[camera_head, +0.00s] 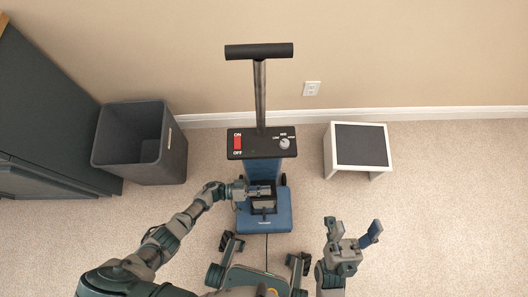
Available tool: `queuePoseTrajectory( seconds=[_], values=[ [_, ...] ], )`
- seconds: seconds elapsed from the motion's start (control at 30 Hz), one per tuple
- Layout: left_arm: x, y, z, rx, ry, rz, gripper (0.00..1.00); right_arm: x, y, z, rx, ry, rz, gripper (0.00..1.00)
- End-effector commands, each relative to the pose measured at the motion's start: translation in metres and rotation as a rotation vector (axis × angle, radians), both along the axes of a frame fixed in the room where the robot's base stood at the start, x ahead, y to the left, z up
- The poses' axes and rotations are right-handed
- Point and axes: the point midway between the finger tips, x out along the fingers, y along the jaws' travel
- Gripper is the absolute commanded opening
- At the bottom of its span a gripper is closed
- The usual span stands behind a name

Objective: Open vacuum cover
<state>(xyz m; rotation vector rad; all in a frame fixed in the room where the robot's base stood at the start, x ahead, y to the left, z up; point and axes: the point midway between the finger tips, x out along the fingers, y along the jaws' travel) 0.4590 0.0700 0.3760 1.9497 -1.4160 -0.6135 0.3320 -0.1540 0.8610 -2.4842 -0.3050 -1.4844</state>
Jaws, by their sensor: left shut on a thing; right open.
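A blue upright vacuum (265,222) stands in the middle of the carpet, with a black T-shaped handle (259,51) on a grey pole. Its black control panel (262,143) carries a red ON/OFF switch and a round knob. My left gripper (266,191) is at the vacuum's lower body and is shut on a part there. That part looks like the cover (263,203), but the gripper hides much of it. I cannot tell how far the cover is open. My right gripper (352,228) is open and empty, to the right of the vacuum.
A dark grey bin (165,150) stands on the left beside a dark cabinet (45,110). A small white-framed stool (361,146) with a dark top stands at the right. The wall is behind the vacuum.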

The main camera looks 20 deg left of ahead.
Motion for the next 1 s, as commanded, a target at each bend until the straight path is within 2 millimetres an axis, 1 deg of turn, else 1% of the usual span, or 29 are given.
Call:
queuePoseTrajectory(
  seconds=[0.17, 0.2, 0.27, 0.53, 0.67, 0.77, 1.0],
  values=[
    [-0.001, 0.002, -0.002, 0.004, 0.003, 0.002, 0.0, 0.0, 0.0, 0.0, 0.0, 0.0, 0.0, 0.68],
    [-0.001, 0.002, -0.002, 0.004, 0.003, 0.002, 0.19, 0.0, 0.0, 0.0, 0.0, 0.0, 0.0, 0.68],
    [-0.001, 0.002, -0.002, 0.004, 0.002, 0.001, 0.34, 0.0, 0.0, 0.0, 0.0, 0.0, 0.0, 0.68],
    [-0.001, 0.001, -0.001, 0.002, 0.0, 0.001, 0.35, 0.0, 0.0, 0.0, 0.0, -0.002, -0.001, 0.68],
    [-0.003, 0.007, -0.001, 0.003, 0.0, 0.0, 0.35, -0.002, 0.0, 0.001, 0.001, -0.005, -0.001, 0.68],
    [-0.008, 0.022, -0.002, 0.005, 0.002, 0.001, 0.35, -0.002, 0.0, 0.001, 0.0, -0.005, -0.001, 0.68],
    [-0.024, 0.074, -0.002, 0.006, 0.002, 0.002, 0.35, -0.002, 0.0, 0.001, 0.0, -0.004, -0.001, 0.68]
  ],
)
